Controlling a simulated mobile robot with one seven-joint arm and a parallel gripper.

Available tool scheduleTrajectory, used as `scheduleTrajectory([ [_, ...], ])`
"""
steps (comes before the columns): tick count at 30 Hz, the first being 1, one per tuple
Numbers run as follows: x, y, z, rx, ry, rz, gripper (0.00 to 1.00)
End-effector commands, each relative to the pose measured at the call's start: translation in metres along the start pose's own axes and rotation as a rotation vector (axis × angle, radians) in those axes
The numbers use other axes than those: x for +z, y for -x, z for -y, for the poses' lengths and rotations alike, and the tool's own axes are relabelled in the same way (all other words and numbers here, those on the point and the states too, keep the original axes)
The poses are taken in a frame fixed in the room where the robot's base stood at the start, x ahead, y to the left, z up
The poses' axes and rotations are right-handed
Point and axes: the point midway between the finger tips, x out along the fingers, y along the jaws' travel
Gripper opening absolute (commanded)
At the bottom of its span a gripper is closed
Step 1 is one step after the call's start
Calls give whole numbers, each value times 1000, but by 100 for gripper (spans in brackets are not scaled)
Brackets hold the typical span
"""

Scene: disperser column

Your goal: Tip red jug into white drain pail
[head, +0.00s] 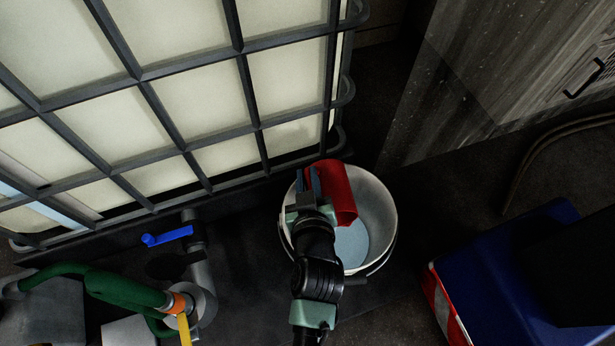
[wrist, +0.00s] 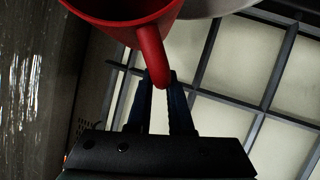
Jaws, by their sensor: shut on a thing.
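The red jug (head: 338,190) is over the white drain pail (head: 382,215) in the head view. It looks tipped well over, one end toward the pail's inside. My gripper (head: 310,180) is at the jug's left side, above the pail's rim. In the wrist view my gripper (wrist: 160,88) is shut on the handle of the red jug (wrist: 112,12). The pail's pale edge (wrist: 215,7) shows behind the jug there. A pale blue-grey round area lies at the pail's bottom; I cannot tell whether it is liquid.
A caged white tank (head: 195,100) stands behind and left of the pail. A valve with a blue lever (head: 167,237) and a green hose (head: 95,280) are at lower left. A blue and red container (head: 500,275) is at lower right. Dark floor lies between it and the pail.

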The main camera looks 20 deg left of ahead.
Motion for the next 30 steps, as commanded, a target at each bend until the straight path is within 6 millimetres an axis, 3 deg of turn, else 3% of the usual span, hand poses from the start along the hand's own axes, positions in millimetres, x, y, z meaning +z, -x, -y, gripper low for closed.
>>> scheduleTrajectory([
  [30,-4,8,-2,20,-9,-102,0],
])
